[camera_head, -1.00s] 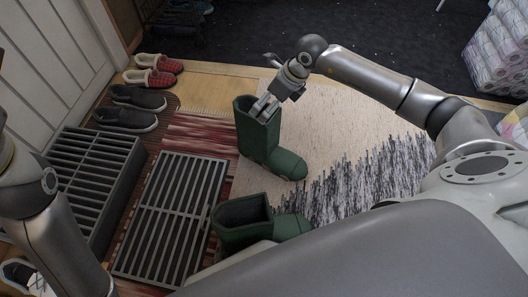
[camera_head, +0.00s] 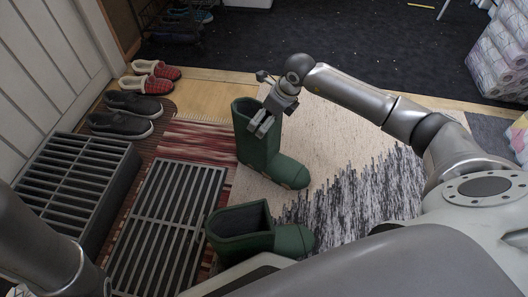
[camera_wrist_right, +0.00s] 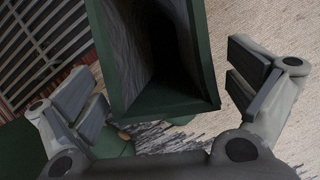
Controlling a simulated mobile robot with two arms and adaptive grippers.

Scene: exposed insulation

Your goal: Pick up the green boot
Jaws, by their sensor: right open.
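A green boot (camera_head: 262,146) stands upright on the rug, its toe toward the lower right. A second green boot (camera_head: 252,238) stands nearer to me. My right gripper (camera_head: 262,124) is at the top opening of the farther boot. In the right wrist view the boot's open top (camera_wrist_right: 155,60) lies between the two spread fingers of my right gripper (camera_wrist_right: 165,105), one on each side, with gaps visible. The fingers are open and hold nothing. My left arm shows at the left edge, but its gripper is out of view.
A slatted grey rack (camera_head: 165,225) lies left of the boots, with a taller slatted grey box (camera_head: 70,180) beyond it. Black shoes (camera_head: 120,115) and red slippers (camera_head: 150,77) line the left wall. Wrapped rolls (camera_head: 500,60) stand at the far right. The patterned rug (camera_head: 350,190) right of the boots is clear.

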